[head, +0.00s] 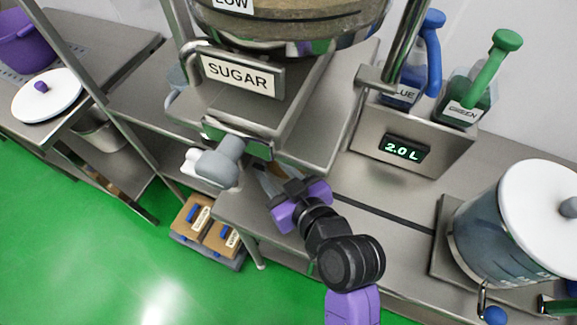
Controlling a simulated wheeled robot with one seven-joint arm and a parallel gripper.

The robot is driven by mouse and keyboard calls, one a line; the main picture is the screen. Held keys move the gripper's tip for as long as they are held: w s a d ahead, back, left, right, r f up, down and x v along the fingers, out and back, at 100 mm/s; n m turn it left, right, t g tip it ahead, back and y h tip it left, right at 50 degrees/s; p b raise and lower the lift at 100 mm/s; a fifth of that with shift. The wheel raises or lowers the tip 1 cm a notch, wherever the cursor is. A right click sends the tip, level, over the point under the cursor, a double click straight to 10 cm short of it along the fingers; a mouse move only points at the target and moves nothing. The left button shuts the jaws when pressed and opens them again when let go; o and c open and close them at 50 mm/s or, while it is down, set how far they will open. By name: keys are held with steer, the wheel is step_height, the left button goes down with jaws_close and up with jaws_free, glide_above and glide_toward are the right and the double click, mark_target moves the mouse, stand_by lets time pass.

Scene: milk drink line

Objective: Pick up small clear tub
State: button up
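My gripper (266,180), with a purple body, reaches under the sugar dispenser's metal chute, just right of its grey knob. Its fingertips are small and partly hidden by the chute, so I cannot tell whether they are open or shut, or whether anything is between them. No small clear tub can be made out for certain. A pale, bluish see-through thing (177,78) shows partly behind the left side of the dispenser, apart from my gripper; most of it is hidden.
The sugar dispenser (238,73) overhangs my gripper, with its grey knob (220,162) close on the left. A 2.0 L display (404,148) stands below blue and green jugs. A large lidded clear vessel (490,240) is at right. Cardboard boxes (222,238) sit low at left.

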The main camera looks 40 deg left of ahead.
steer(key=shift+x, duration=1.4)
steer(key=shift+c, duration=0.5)
jaws_close()
steer(key=shift+f, duration=0.1)
